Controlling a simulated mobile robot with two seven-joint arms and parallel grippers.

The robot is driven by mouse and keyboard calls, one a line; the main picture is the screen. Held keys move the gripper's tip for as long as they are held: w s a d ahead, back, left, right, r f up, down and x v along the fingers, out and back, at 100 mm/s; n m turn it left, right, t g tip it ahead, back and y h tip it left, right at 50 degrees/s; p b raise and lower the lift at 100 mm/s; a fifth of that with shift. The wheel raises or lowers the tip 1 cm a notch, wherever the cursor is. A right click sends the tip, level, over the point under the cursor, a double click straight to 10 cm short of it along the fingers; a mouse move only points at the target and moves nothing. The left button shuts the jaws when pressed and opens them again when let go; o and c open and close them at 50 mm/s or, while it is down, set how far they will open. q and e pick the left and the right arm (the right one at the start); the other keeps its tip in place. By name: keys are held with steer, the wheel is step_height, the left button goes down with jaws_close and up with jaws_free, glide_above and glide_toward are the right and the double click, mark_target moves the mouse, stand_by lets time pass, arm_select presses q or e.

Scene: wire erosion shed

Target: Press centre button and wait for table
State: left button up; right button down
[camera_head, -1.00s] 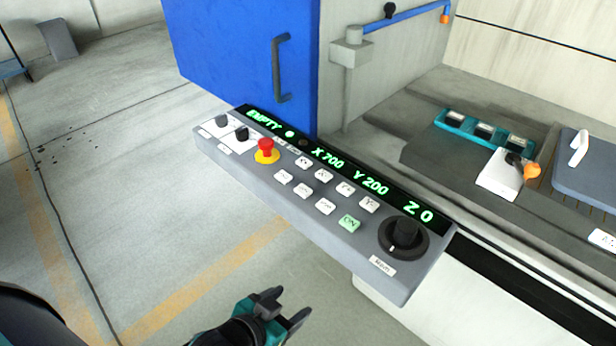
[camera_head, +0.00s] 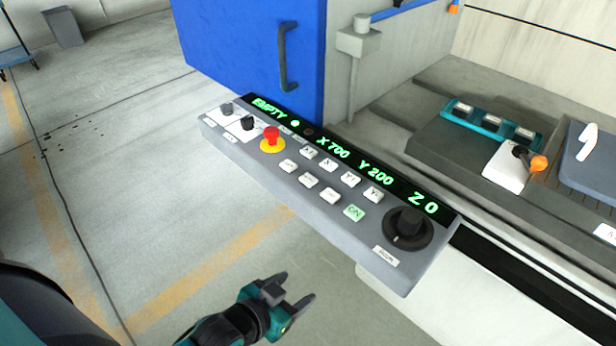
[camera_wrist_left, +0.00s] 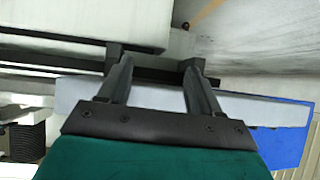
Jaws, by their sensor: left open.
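The grey control panel (camera_head: 330,240) slants across the middle of the head view. It carries two rows of small white keys (camera_head: 331,195), a green key (camera_head: 354,212), a red stop knob on a yellow base (camera_head: 272,138) and a black dial (camera_head: 406,228). The key labels are too small to read surely, so I cannot tell which is the centre button. Its display (camera_head: 348,158) reads EMPTY, X 700, Y 200, Z 0. My left gripper (camera_head: 297,287) is open and empty, apart from the panel, below its front edge. My right gripper is out of view.
A blue door (camera_head: 245,60) with a dark handle stands behind the panel. At right is the machine bed with a teal holder (camera_head: 490,125), a white block with an orange knob (camera_head: 512,165) and a grey-blue plate (camera_head: 585,170). Open floor lies left.

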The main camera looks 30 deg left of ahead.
arm_select(q)
steer(key=shift+c, duration=0.2)
steer(key=c, duration=0.9)
steer(key=shift+s, duration=0.1)
jaws_close()
steer(key=shift+f, duration=0.1)
